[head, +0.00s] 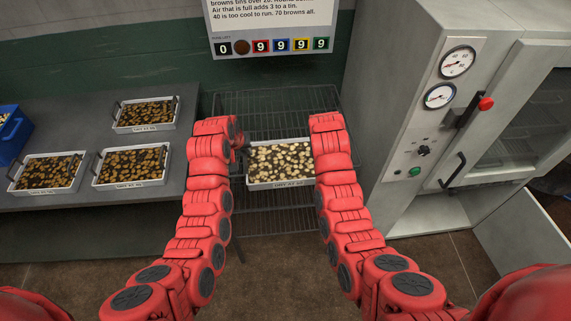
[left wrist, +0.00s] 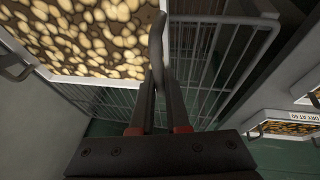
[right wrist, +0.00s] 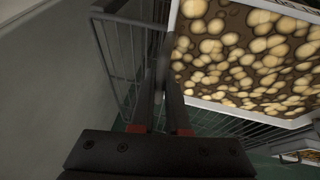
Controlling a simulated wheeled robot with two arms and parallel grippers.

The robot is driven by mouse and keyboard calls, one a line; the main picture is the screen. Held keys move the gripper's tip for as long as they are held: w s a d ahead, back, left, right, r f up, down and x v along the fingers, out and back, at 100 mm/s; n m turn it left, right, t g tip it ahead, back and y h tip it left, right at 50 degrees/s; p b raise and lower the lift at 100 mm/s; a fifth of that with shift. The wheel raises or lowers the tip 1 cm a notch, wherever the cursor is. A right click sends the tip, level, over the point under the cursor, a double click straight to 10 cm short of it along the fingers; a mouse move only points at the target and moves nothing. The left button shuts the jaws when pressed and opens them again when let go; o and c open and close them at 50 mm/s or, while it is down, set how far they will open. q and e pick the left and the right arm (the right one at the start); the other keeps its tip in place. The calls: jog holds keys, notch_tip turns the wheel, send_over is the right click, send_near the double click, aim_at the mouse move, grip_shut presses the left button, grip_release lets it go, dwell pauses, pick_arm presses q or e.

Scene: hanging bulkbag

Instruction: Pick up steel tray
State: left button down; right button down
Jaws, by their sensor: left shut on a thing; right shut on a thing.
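The steel tray (head: 281,184) holds many pale round pieces on a dark bottom. It is in the middle of the head view, between my two arms, in front of or over the wire rack. My left gripper (head: 243,147) is at its left end; in the left wrist view its fingers (left wrist: 157,88) are shut on the tray's handle. In the right wrist view my right gripper's fingers (right wrist: 160,88) are shut on the handle at the other end. The right gripper is hidden behind its arm in the head view. I cannot tell whether the tray touches the rack.
Three trays of browner pieces stand on the grey bench at left: one at back (head: 148,113), two in front (head: 132,166) (head: 47,173). A blue bin (head: 13,135) is at the bench's left edge. A wire rack (head: 275,103) is ahead. A grey cabinet (head: 415,150) with gauges stands right, its lower door open.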

pick_arm(q)
jog(key=shift+r, duration=0.1)
dwell(0.4)
